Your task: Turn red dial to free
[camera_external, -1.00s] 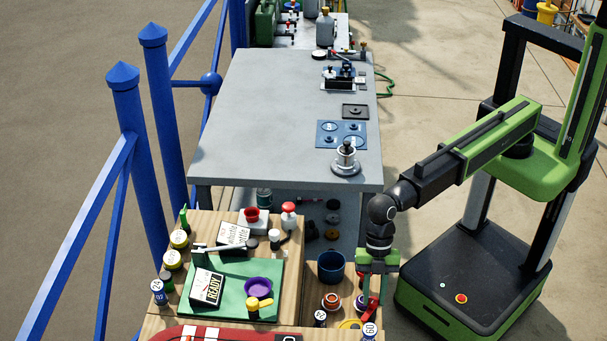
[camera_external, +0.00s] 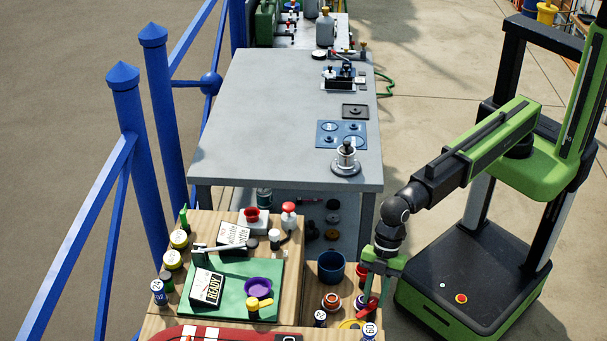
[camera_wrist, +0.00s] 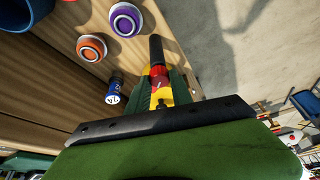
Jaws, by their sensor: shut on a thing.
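The red dial (camera_external: 368,309) is at the right front corner of the wooden bench, beside a yellow plate (camera_external: 350,324). My gripper (camera_external: 373,290) points down at it from above, tilted, and is shut on its red part. In the wrist view the red dial (camera_wrist: 160,84) shows between my fingers, with yellow around it and a dark cylinder beyond. My fingers hide much of the dial, and I cannot read its setting.
A blue cup (camera_external: 331,266) and an orange-ringed pot (camera_external: 331,301) stand just left of my gripper. A green mat (camera_external: 238,290) with a READY sign lies further left.

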